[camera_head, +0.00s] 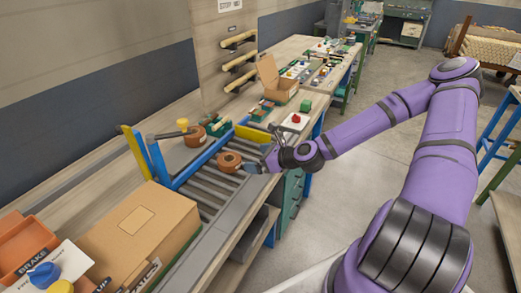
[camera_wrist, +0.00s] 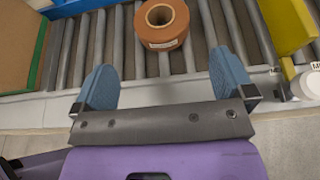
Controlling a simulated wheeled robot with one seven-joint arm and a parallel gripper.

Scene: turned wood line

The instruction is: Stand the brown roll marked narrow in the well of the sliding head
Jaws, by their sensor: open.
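A brown roll (camera_head: 229,161) with a hole through its middle sits on the grey roller conveyor. In the wrist view the brown roll (camera_wrist: 162,24) lies flat, hole up, with a white label on its near side; its print is too small to read. My gripper (camera_wrist: 162,62) is open and empty, its two blue fingers apart on the near side of the roll, not around it. A second brown roll (camera_head: 195,137) stands behind the blue rail; its marking cannot be read. I cannot tell which part is the sliding head, and no well shows clearly.
Rollers (camera_head: 204,188) run under the roll. A yellow block (camera_head: 253,134) stands at the far end, and blue and yellow posts (camera_head: 146,156) at the left. A large cardboard box (camera_head: 137,232) is near left. An open carton (camera_head: 277,82) stands farther back.

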